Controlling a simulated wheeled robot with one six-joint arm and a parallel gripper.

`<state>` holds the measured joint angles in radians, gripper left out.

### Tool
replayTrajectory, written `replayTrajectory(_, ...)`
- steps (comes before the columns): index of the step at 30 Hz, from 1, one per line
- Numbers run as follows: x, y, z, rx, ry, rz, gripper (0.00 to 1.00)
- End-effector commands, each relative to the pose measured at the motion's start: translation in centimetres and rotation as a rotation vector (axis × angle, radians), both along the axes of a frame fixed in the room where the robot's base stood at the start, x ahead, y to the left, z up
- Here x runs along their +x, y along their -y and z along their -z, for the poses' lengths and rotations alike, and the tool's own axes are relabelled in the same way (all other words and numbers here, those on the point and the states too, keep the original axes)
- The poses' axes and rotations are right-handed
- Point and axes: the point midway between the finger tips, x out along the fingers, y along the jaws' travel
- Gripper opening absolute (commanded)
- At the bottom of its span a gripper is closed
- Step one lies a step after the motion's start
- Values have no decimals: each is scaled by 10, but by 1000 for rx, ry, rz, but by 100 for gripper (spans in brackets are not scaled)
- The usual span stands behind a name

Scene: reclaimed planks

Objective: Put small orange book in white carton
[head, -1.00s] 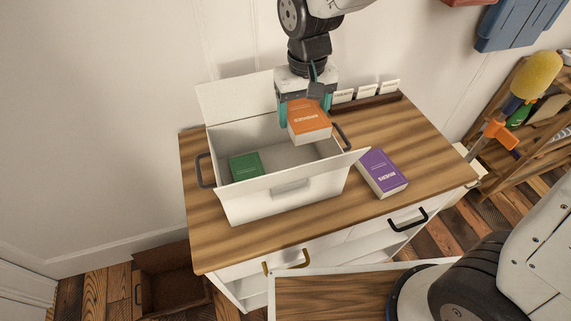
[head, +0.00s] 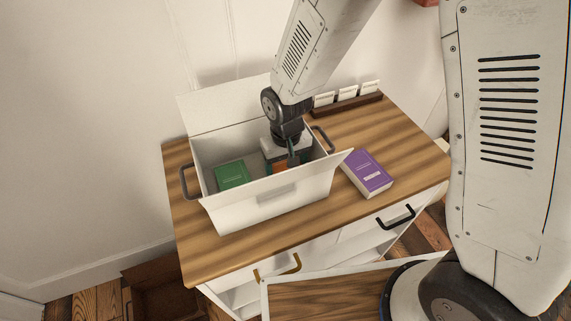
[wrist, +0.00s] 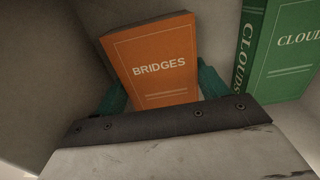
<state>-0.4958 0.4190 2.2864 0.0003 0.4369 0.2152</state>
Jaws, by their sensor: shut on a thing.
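The small orange book (wrist: 155,62), titled BRIDGES, is held between the teal fingers of my gripper (wrist: 158,92). In the head view, a small part of the orange book (head: 280,167) shows below my gripper (head: 287,165), inside the white carton (head: 265,205). The carton's front wall hides the lower part of the book, and I cannot tell whether it touches the carton floor. The carton stands open on the wooden top with its flaps folded out. A green book (head: 233,175) lies in the carton's left part; it also shows in the wrist view (wrist: 285,50).
A purple book (head: 367,173) lies on the wooden top (head: 235,248) right of the carton. A dark card holder (head: 346,106) with white cards stands behind. A brown crate (head: 168,290) is on the floor at left. The top's right part is clear.

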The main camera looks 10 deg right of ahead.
Motion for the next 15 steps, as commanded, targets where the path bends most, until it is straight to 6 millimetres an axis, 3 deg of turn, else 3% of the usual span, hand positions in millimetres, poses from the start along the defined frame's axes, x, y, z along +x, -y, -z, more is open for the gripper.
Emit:
replayTrajectory(9,0,0,2,0,1,0,41)
replayTrajectory(10,0,0,2,0,1,0,78)
replayTrajectory(12,0,0,2,0,1,0,94)
replayTrajectory(15,0,0,2,0,1,0,94)
